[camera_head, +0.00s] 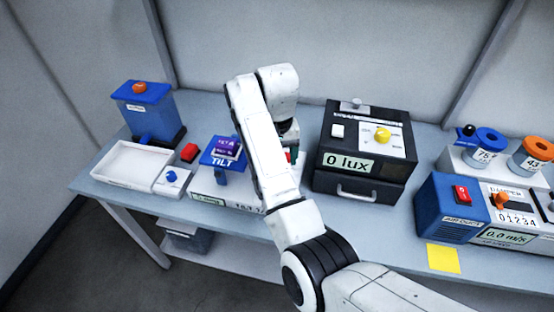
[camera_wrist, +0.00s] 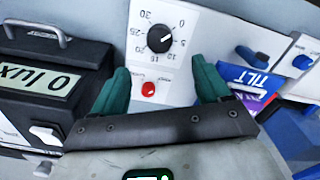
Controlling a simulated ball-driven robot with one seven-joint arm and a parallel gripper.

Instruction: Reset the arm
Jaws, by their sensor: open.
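My white arm reaches over the middle of the bench in the head view. My gripper (camera_wrist: 162,92) shows in the wrist view with its two green fingers spread apart and nothing between them. In the head view a bit of green finger shows beside the arm, and the rest of the gripper is hidden. Past the fingertips in the wrist view is a white panel (camera_wrist: 187,60) with a black dial (camera_wrist: 160,39) and a red button (camera_wrist: 148,89). I cannot tell whether the fingers touch it.
A black lux box (camera_head: 335,175) stands right of the arm. A blue tilt device (camera_head: 222,152) stands left, with a white tray (camera_head: 125,163) and a blue container (camera_head: 147,112) beyond. A blue blower (camera_head: 445,210) and a yellow note (camera_head: 443,258) are at right.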

